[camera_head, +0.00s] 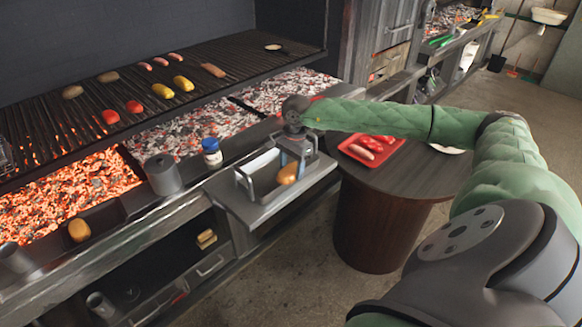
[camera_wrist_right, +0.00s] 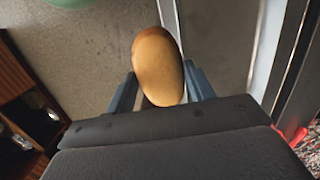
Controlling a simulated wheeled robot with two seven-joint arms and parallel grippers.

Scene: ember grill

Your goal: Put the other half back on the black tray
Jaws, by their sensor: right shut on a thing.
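My right gripper (camera_head: 292,160) is shut on a tan, rounded bun half (camera_head: 287,174), held over the grey metal side shelf with its wire-framed holder. In the right wrist view the bun half (camera_wrist_right: 157,66) sits between the two blue-grey fingers of my gripper (camera_wrist_right: 160,90). A dark tray (camera_head: 102,213) lies on the grill's front ledge at the left. Another tan bun piece (camera_head: 79,231) rests at that tray's left end. I cannot tell the gap between the held bun and the shelf. My left gripper is not in view.
The hot grill grate (camera_head: 150,85) holds several foods. A red tray (camera_head: 372,150) is on the round table (camera_head: 400,178). More bread (camera_head: 206,239) is on the lower shelf.

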